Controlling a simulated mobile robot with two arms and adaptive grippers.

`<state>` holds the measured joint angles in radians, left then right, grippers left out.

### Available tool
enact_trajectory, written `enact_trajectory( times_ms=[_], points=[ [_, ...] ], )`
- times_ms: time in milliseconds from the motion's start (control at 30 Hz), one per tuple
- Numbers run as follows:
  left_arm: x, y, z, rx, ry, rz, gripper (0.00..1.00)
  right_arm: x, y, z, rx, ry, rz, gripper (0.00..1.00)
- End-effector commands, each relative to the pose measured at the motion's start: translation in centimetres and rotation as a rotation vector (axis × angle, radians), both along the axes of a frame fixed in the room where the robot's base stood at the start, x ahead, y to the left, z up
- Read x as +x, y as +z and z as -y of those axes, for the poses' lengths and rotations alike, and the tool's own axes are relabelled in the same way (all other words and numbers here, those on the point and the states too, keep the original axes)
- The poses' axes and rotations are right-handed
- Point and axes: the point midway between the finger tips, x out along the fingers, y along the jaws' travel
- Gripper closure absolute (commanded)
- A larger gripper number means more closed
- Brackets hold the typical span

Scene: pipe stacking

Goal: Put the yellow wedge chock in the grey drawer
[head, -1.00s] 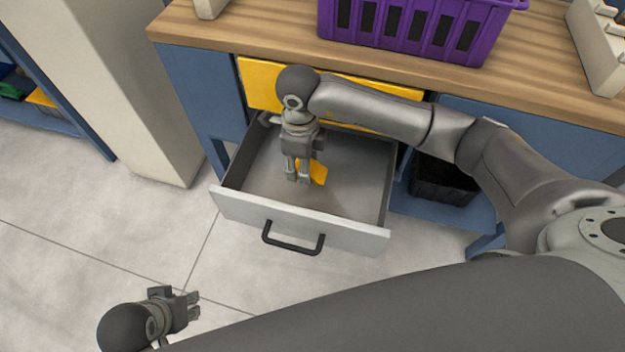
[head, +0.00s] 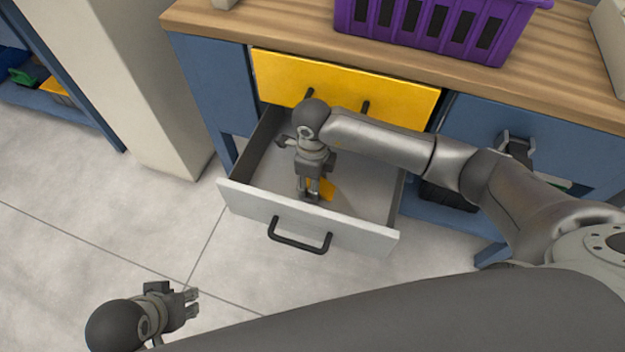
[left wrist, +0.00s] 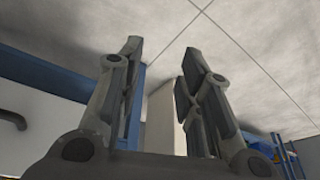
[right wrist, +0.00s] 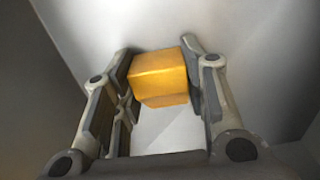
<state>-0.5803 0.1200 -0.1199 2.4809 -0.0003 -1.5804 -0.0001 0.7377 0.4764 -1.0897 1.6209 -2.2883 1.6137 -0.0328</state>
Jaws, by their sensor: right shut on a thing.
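The yellow wedge chock (head: 323,189) is at my right gripper (head: 309,195), low inside the open grey drawer (head: 355,233). In the right wrist view the chock (right wrist: 160,77) sits between the fingertips of my right gripper (right wrist: 162,75), which is shut on it. The gripper points down and partly hides the chock in the head view. I cannot tell whether the chock touches the drawer floor. My left gripper (head: 192,302) is open and empty over the floor at the lower left; its spread fingers (left wrist: 158,62) show in the left wrist view.
A closed yellow drawer front (head: 345,85) sits just above the grey drawer, behind my right arm. A purple crate (head: 430,30) stands on the wooden worktop (head: 270,25). A black handle (head: 300,238) sticks out of the grey drawer's front. The floor at left is clear.

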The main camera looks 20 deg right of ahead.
Motion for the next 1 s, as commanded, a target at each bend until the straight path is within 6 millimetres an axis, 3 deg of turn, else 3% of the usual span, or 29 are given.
enact_trajectory(
  times_ms=[33, 67, 233, 533, 667, 933, 1000],
  points=[
    [0.0, -0.3, 0.0, 0.0, 0.0, 0.0, 0.66, 0.0, -0.3, 0.0, 0.0, 0.0, 0.0, 0.86],
    [0.0, -0.3, 0.0, 0.0, 0.0, 0.0, 0.66, 0.0, -0.3, 0.0, 0.0, -0.001, 0.0, 0.59],
    [0.0, -0.2, 0.0, 0.0, 0.0, 0.0, 0.66, 0.0, -0.2, 0.0, -0.001, -0.001, -0.001, 0.39],
    [0.0, -0.1, 0.0, 0.0, 0.0, 0.0, 0.66, 0.0, -0.1, 0.0, 0.0, -0.001, 0.0, 0.39],
    [0.0, 0.4, 0.0, 0.0, 0.0, 0.0, 0.66, 0.1, 0.8, 0.0, 0.0, 0.0, 0.001, 0.39],
    [0.1, 1.4, 0.0, -0.001, 0.0, 0.003, 0.66, 0.1, 6.4, 0.0, 0.001, 0.0, 0.004, 0.39],
    [0.6, -0.6, 0.1, 0.001, -0.001, -0.014, 0.66, 0.1, 7.9, 0.0, -0.001, 0.001, 0.004, 0.39]
  ],
)
